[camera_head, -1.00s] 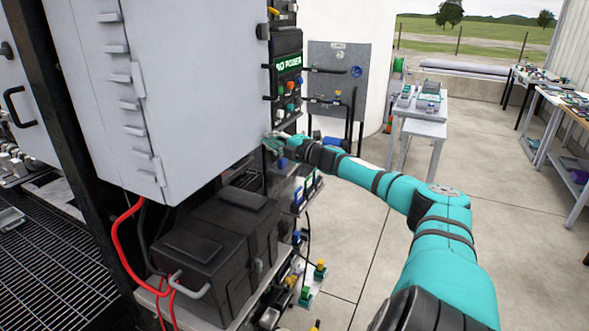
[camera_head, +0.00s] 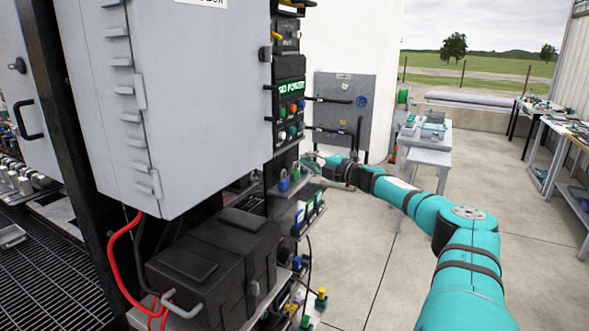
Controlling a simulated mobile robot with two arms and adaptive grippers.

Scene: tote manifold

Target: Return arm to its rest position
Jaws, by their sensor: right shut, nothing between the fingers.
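My right arm (camera_head: 455,222) reaches in from the lower right, teal with dark bands, stretched out toward the equipment rack. My right gripper (camera_head: 308,160) is at its far end, small in the view, beside the rack's right side and below the panel with coloured buttons (camera_head: 291,122). It is shut and holds nothing that I can see. It is close to the rack's shelf with blue parts (camera_head: 289,180); I cannot tell whether it touches anything. My left arm and gripper are not in view.
A large grey cabinet (camera_head: 190,90) hangs at left above a black box (camera_head: 215,262) with red cables (camera_head: 122,262). A grey panel (camera_head: 343,105) stands behind the gripper. Small tables (camera_head: 428,157) stand beyond. The concrete floor (camera_head: 380,270) around the arm is largely clear.

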